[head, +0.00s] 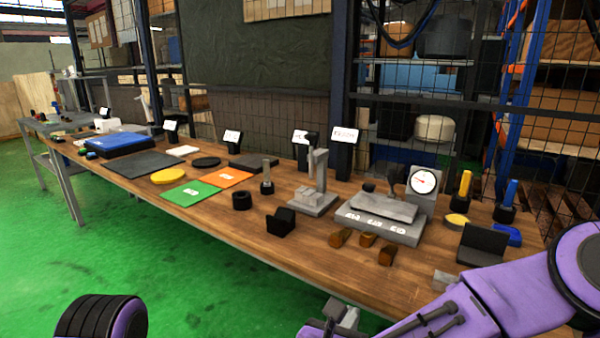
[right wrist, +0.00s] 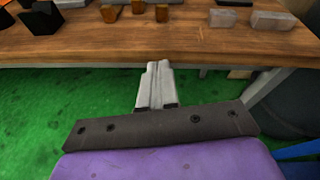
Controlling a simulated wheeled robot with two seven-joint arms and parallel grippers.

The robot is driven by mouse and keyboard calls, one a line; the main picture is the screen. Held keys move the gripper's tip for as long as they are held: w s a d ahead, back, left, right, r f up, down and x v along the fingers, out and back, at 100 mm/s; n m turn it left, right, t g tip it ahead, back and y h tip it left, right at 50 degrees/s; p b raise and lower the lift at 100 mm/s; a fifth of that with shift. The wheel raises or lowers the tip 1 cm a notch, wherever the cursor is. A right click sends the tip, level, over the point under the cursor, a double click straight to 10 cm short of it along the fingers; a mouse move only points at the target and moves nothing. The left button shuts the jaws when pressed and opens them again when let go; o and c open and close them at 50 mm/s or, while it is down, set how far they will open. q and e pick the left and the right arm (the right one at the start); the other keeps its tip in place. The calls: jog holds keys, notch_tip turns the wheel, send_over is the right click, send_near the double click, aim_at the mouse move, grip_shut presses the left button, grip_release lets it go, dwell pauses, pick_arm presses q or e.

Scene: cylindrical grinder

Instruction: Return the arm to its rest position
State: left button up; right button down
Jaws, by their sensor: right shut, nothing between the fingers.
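My right arm (head: 490,300) is purple and comes in from the right in the head view, in front of the bench's front edge. Its gripper (head: 346,314) is at the bottom of the head view, low and just off the bench edge. In the right wrist view the gripper (right wrist: 155,85) has its grey fingers together with nothing between them, over the green floor short of the bench edge. A purple and black part of my left arm (head: 100,318) shows at the bottom left. The left gripper is not in view.
The wooden bench (head: 235,225) carries a dial gauge stand (head: 424,180), a grey press-like stand (head: 316,190), a black V-shaped block (head: 281,222), several small brown blocks (head: 367,240), a green mat (head: 190,193) and an orange mat (head: 223,177). The green floor (head: 130,260) before the bench is clear.

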notch_tip(320, 180, down, 6)
jog(key=w+a+n+t+y, duration=0.25)
jog(key=n+y, duration=0.25)
jog(key=n, duration=0.9)
jog(key=s+d+f+n+g+y+p, duration=0.1)
jog(key=s+d+f+n+g, duration=0.1)
jog(key=f+n, duration=0.4)
jog(key=s+d+f+n+g+y+p, duration=0.1)
jog(key=s+d+f+n+g, duration=0.1)
jog(key=f+n, duration=0.4)
jog(key=s+d+f+n+g+h+p, duration=0.1)
jog(key=s+d+f+n+g, duration=0.1)
jog(key=s+d+f, duration=0.2)
jog(key=s+d+f+n+g+h+p, duration=0.1)
jog(key=s+d+f+n+g+p, duration=0.1)
jog(key=s+d, duration=0.7)
jog(key=s+d+f+n+g+h+p, duration=0.1)
jog(key=s+d+f+n+g, duration=0.2)
jog(key=s+d+f, duration=0.3)
jog(key=shift+s+d+f+n+g, duration=0.3)
jog(key=shift+s+d+g, duration=0.25)
jog(key=shift+s, duration=0.65)
